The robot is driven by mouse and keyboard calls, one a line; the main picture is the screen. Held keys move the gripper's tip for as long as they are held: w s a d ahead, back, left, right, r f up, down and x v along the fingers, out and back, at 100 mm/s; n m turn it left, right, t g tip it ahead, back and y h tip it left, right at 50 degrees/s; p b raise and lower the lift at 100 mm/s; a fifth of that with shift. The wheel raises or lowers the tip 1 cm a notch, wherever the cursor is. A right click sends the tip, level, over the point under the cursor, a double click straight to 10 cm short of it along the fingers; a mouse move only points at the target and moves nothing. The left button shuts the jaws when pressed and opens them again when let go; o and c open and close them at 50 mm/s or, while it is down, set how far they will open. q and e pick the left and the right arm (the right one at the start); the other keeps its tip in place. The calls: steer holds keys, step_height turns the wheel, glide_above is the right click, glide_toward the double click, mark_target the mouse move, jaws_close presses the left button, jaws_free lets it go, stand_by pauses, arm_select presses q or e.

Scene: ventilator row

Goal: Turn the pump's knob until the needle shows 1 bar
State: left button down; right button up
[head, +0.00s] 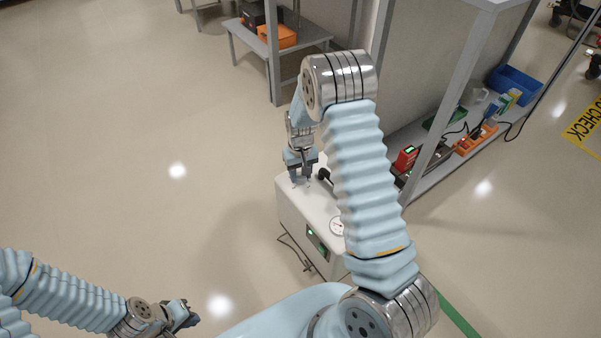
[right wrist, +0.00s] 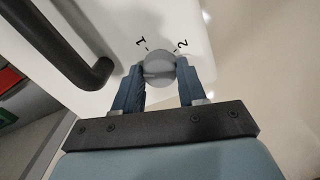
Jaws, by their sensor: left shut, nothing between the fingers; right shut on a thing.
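The white pump (head: 293,213) stands on the floor under my right arm. Its round gauge (head: 336,226) is partly hidden by that arm, and I cannot read its needle. My right gripper (head: 301,180) is over the far left part of the pump's top. In the right wrist view its fingers are shut on the round grey knob (right wrist: 159,66), one on each side. The printed marks 1 and 2 show on the white top just beyond the knob. My left gripper (head: 188,319) is shut and empty, low over the floor, well away from the pump.
A black bar handle (right wrist: 72,72) rises from the pump top beside the knob. A shelf rack with a blue bin (head: 515,85) stands to the right. A low table with an orange box (head: 277,37) stands behind. The floor at left is clear.

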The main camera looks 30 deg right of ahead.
mark_target(300, 176)
steer(key=shift+m, duration=0.3)
steer(key=o, duration=1.1)
steer(key=shift+c, duration=0.2)
step_height(300, 176, up, 14)
steer(key=p, duration=0.1)
steer(key=shift+f, duration=0.1)
